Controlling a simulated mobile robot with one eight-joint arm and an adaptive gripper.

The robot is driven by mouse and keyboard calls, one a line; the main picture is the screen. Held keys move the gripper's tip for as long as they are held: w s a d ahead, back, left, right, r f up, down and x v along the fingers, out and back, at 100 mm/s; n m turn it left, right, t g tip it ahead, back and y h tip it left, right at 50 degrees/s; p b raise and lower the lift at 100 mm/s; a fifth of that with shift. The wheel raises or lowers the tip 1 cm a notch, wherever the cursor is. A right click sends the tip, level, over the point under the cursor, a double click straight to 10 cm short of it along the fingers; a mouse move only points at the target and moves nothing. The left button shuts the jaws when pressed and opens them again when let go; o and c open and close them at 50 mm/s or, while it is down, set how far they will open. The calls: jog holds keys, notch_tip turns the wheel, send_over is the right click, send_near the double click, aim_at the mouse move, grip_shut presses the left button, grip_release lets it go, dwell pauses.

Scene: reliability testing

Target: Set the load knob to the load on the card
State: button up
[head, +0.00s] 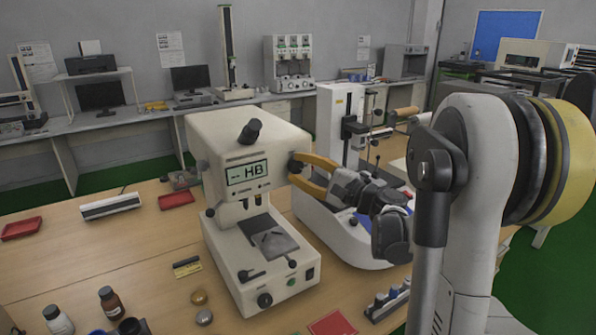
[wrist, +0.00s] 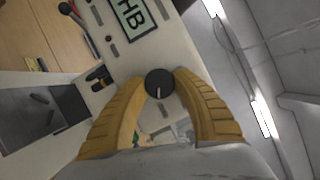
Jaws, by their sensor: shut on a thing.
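The hardness tester (head: 245,140) is a cream machine on the wooden bench, with a display (head: 247,172) reading "HB". Smaller text beside it is too small to read. The load knob (wrist: 159,82) is round and black with a white pointer line, which points down in the wrist view. It sits on the tester's front, right of the display in the head view (head: 295,167). My gripper (wrist: 160,80) has its yellow fingers on both sides of the knob, shut on it. The head view shows the same grip (head: 294,168). I cannot make out a readable load card.
A white rounded machine (head: 340,238) stands close on the right, under my gripper.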

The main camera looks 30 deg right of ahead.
dwell(0.3)
jog(key=o, duration=1.2)
jog(key=v, duration=1.2)
